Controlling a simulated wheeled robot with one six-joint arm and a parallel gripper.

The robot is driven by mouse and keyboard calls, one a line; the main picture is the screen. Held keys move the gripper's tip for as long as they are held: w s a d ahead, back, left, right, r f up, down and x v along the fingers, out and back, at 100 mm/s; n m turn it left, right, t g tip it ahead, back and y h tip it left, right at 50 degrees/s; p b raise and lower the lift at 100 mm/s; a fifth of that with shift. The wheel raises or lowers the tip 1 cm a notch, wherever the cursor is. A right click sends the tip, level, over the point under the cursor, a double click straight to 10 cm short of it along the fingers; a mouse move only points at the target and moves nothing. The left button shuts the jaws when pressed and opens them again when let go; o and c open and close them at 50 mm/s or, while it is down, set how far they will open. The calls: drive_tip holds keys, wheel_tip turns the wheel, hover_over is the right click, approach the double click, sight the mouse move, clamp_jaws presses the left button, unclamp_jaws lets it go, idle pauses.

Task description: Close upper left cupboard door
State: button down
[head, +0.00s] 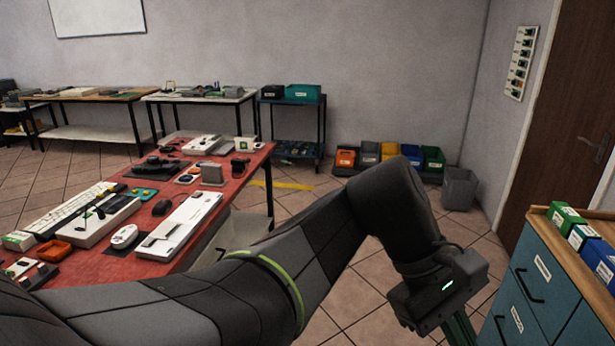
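No upper left cupboard door can be made out in the head view. A blue cabinet (545,285) with dark handles and white labels stands at the right edge; its visible fronts look closed, and I cannot tell whether they are drawers or doors. My gripper (460,330) hangs at the lower right, pointing down, to the left of the cabinet and apart from it. Its fingers are mostly cut off by the bottom edge of the picture, so its opening is hidden.
A red-topped table (150,225) with keyboards and small devices stands at left. Colored bins (390,155) and a grey bin (459,188) line the back wall. Small boxes (580,237) sit on the cabinet top. A brown door (565,110) is at right. Tiled floor between is clear.

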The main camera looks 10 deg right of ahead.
drive_tip(key=s+a+r+m+g+y+b, duration=0.2)
drive_tip(key=s+r+g+y+b, duration=0.25)
drive_tip(key=s, duration=0.65)
drive_tip(key=s+f+t+b, duration=0.1)
drive_tip(key=s+f, duration=0.4)
drive_tip(key=s, duration=0.6)
drive_tip(key=shift+d+f+b, duration=0.2)
drive_tip(key=shift+f+b, duration=0.1)
drive_tip(key=shift+b, duration=0.2)
drive_tip(key=shift+t, duration=0.25)
